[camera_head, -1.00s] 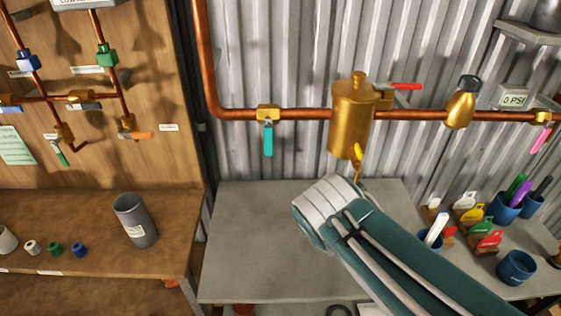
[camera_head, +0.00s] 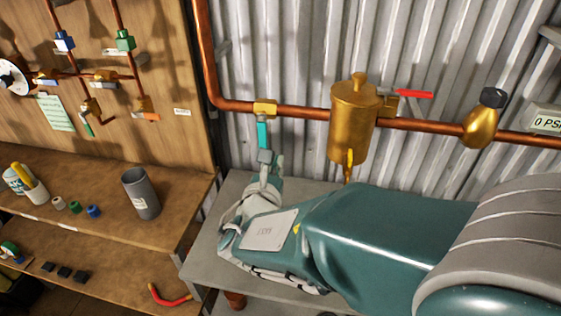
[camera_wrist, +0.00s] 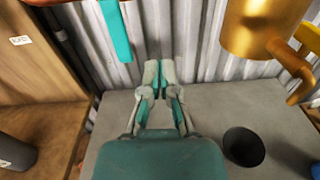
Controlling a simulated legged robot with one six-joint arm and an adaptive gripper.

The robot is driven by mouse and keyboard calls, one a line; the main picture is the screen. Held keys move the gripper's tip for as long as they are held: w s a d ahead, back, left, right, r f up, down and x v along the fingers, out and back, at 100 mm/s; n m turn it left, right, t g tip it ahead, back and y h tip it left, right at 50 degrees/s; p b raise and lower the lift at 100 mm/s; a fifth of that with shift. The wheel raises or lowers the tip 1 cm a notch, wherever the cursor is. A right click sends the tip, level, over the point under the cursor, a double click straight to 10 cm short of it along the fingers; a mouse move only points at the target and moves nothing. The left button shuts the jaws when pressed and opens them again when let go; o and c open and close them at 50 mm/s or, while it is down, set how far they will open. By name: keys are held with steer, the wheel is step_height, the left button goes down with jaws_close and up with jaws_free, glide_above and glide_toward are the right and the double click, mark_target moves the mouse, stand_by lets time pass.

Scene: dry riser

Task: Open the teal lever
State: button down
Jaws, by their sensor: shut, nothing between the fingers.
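The teal lever (camera_head: 263,133) hangs straight down from a brass valve (camera_head: 264,107) on the horizontal copper pipe. In the wrist view the lever (camera_wrist: 115,32) is at the upper left, its lower end close to my fingertips. My gripper (camera_head: 265,157) is just below the lever in the head view, its fingertips at or overlapping the lever's lower end. In the wrist view my gripper (camera_wrist: 159,66) is shut with nothing between the fingers, a little right of and below the lever. I cannot tell whether they touch.
A grey bench (camera_head: 196,262) lies below. A wooden bench with a grey cup (camera_head: 141,194) is at left.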

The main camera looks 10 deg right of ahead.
steer(key=shift+w, duration=2.45)
steer(key=w+a+r, duration=0.3)
steer(key=a+r, duration=0.1)
steer(key=a, duration=0.4)
steer(key=shift+w+a+r+n, duration=0.15)
steer(key=shift+r+n, duration=0.1)
steer(key=shift+n, duration=0.05)
